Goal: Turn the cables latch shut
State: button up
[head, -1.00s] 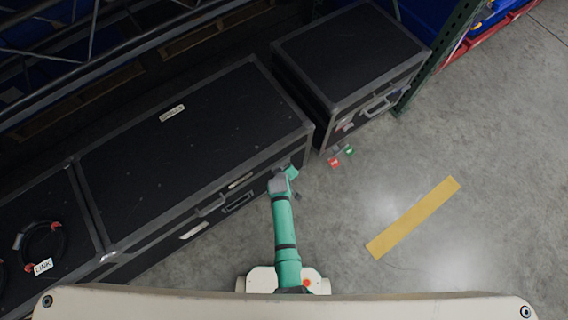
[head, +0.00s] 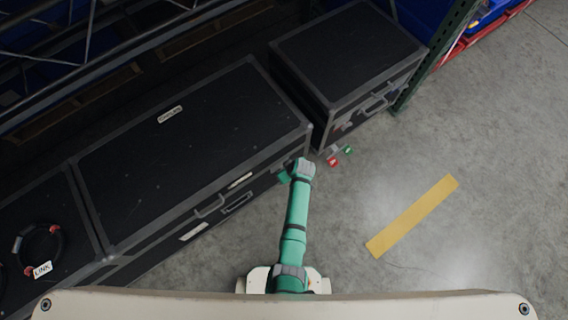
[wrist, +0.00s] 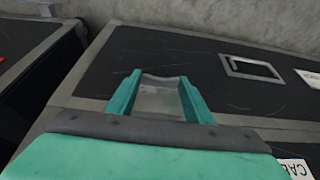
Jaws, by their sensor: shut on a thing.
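The cables case (head: 190,140) is the long black case with grey edges in the middle of the head view. A white label reading "CA…" (wrist: 296,168), cut off by the frame, shows in the wrist view. My gripper (head: 284,177) is at the case's front face near its right end. In the wrist view my gripper (wrist: 160,88) has its two teal fingers on either side of a grey metal piece, the latch (wrist: 160,98), and is shut on it. The latch is partly hidden by my gripper, and its exact angle is hard to tell.
A smaller black case (head: 347,52) stands to the right across a narrow gap, with red (head: 333,161) and green (head: 348,150) tags near it. A case at left bears a looped cable (head: 40,245). A recessed handle (wrist: 252,69) is beside my gripper.

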jog(key=shift+s, duration=0.1)
jog(key=o, duration=1)
jog(key=shift+o, duration=0.2)
jog(key=v, duration=1)
jog(key=shift+r, duration=0.4)
jog(key=shift+d, duration=0.1)
